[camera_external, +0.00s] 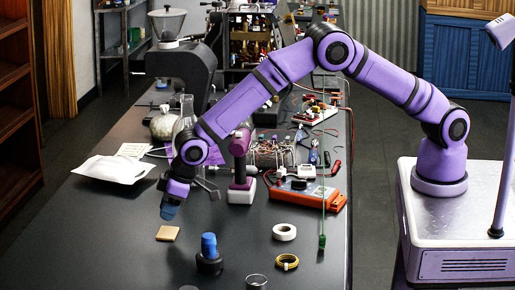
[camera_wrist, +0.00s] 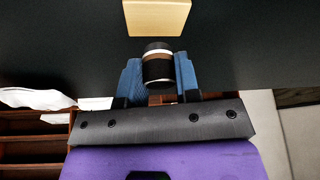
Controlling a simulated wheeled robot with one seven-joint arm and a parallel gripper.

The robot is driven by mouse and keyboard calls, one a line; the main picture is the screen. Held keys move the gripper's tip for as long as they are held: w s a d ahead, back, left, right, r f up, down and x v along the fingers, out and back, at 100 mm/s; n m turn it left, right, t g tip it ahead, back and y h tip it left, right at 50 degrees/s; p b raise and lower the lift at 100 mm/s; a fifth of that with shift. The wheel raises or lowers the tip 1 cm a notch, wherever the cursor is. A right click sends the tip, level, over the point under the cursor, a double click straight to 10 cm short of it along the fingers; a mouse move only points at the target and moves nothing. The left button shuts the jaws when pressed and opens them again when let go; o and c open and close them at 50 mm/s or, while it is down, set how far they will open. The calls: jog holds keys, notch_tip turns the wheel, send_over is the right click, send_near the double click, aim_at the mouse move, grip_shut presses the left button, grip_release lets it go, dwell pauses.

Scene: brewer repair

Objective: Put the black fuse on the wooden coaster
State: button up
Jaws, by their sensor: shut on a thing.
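The black fuse (camera_wrist: 158,66), a short cylinder with a brown band and pale ring, is held between the blue fingers of my gripper (camera_wrist: 159,76) in the wrist view. In the external view my gripper (camera_external: 170,208) is above the dark table, and the fuse cannot be made out there. The wooden coaster (camera_external: 167,233) is a small tan square flat on the table, just in front of my gripper. It also shows in the wrist view (camera_wrist: 157,17), beyond the fuse and apart from it.
A blue-topped black object (camera_external: 209,255), a white tape roll (camera_external: 284,232) and a yellow-black ring (camera_external: 287,262) are right of the coaster. A purple drill (camera_external: 241,170) stands behind. A white packet (camera_external: 113,168) lies left. The front-left table is clear.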

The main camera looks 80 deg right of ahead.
jog(key=shift+w+a+f, duration=0.1)
jog(key=shift+w+f, duration=0.15)
jog(key=shift+w, duration=0.15)
jog(key=shift+f, duration=1.55)
jog(key=shift+f, duration=0.1)
jog(key=o, duration=0.9)
jog(key=shift+s+r, duration=0.15)
jog(key=shift+r, duration=0.4)
jog(key=v, duration=1.1)
jog(key=shift+s, duration=0.15)
